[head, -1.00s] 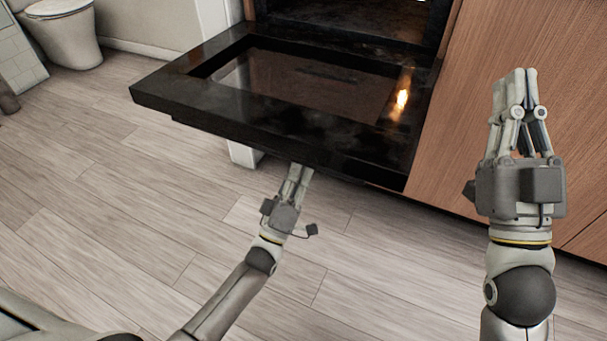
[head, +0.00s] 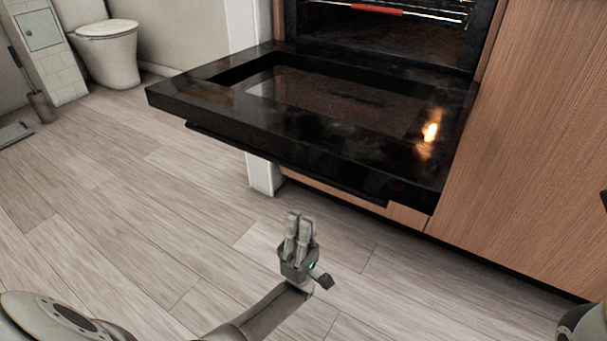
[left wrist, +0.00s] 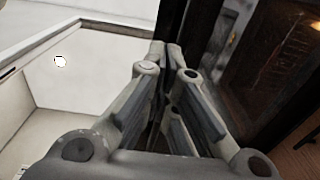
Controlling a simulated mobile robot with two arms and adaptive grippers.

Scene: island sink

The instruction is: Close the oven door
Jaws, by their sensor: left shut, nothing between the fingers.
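The oven door (head: 250,122) is black with a glass pane and hangs open, about level, in front of the oven. Its dark handle bar (head: 285,166) runs along the front edge. My left gripper (head: 298,217) is shut and empty, pointing up in front of and below that edge in the head view, apart from it in the picture. Its closed fingers also show in the left wrist view (left wrist: 170,62), with a dark surface at right that I cannot firmly identify. My right gripper is out of view.
The oven cavity (head: 375,45) is open, with a rack and a red strip inside. A wood cabinet panel (head: 535,150) stands to the right. A white post (head: 262,172) is under the door. The wood floor (head: 120,210) is clear at left; a toilet (head: 105,45) stands far back.

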